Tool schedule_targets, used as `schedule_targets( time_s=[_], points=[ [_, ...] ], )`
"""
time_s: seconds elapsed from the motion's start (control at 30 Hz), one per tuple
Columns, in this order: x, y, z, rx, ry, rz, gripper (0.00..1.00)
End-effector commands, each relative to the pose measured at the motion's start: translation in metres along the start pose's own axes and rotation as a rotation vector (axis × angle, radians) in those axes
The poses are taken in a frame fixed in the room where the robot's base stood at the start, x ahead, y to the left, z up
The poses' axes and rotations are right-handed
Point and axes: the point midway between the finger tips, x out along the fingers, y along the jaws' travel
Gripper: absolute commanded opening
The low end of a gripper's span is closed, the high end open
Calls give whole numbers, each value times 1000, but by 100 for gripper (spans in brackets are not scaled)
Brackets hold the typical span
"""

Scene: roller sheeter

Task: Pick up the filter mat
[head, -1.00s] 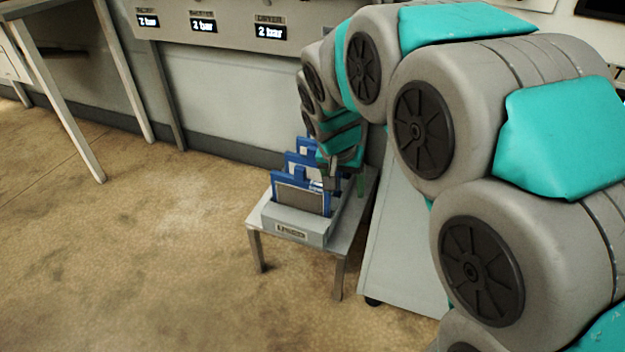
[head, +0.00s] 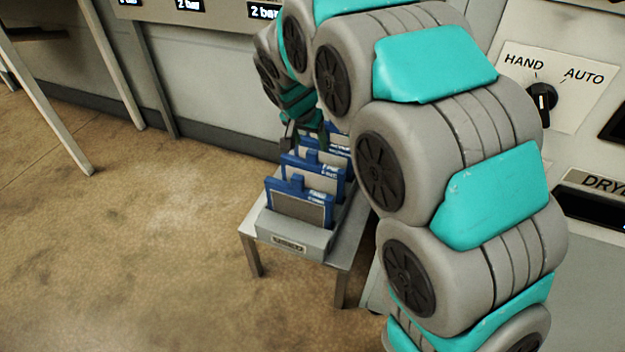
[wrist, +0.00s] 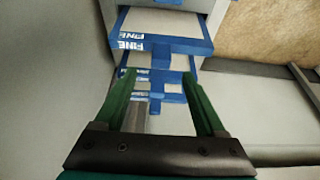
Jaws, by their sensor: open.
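Several blue-framed filter mats with pale grey faces stand in a row in a grey holder (head: 292,240). The front mat (head: 300,208) shows a darker grey face; another mat (head: 314,181) stands behind it, and further ones are partly hidden by my arm. In the wrist view a mat (wrist: 170,24) labelled FINE is at the top, with another FINE mat (wrist: 175,62) below it. My gripper (wrist: 160,82) is open, its green fingers on either side of the lower mats' blue tabs. It is at the rear end of the row in the head view (head: 300,138). Contact cannot be told.
The holder stands on a small grey table (head: 343,243). A grey machine wall (head: 215,85) runs behind it, and a panel with a HAND/AUTO knob (head: 541,96) is at right. A table leg (head: 50,100) stands at left. The brown floor in front is clear.

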Motion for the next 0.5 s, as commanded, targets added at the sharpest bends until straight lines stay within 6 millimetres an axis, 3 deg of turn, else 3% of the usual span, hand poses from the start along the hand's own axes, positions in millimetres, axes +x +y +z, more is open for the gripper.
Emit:
schedule_targets(
  time_s=[0.27, 0.5],
  points=[
    [24, 0, 2, -1, -2, 0, 72],
    [58, -1, 3, 0, -3, 1, 72]
  ],
)
